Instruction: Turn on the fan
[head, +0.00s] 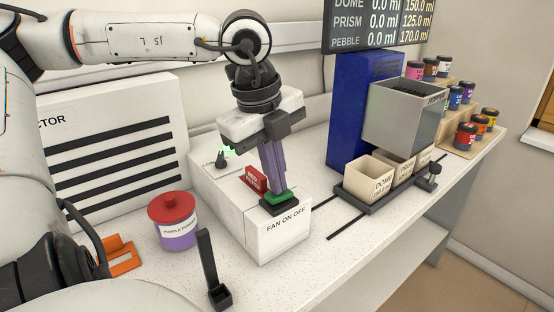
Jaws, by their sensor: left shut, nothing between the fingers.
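A white box labelled "FAN ON OFF" (287,235) stands on the counter at the centre. On its top are a green rocker part (288,196) with a dark base, a red part (255,180) behind it, and a small black knob or lever (221,160) at the back. My left gripper (277,192) points down over the box with its fingers together and empty. Its fingertips are at the green part and appear to touch it; the fingers hide some of it. My right gripper is not in view.
A purple jar with a red lid (177,222), an orange item (122,256) and a black scoop (212,272) lie left of the box. A blue hopper unit (351,105), cream bins (369,178) on a dark tray and a paint rack (463,139) stand right.

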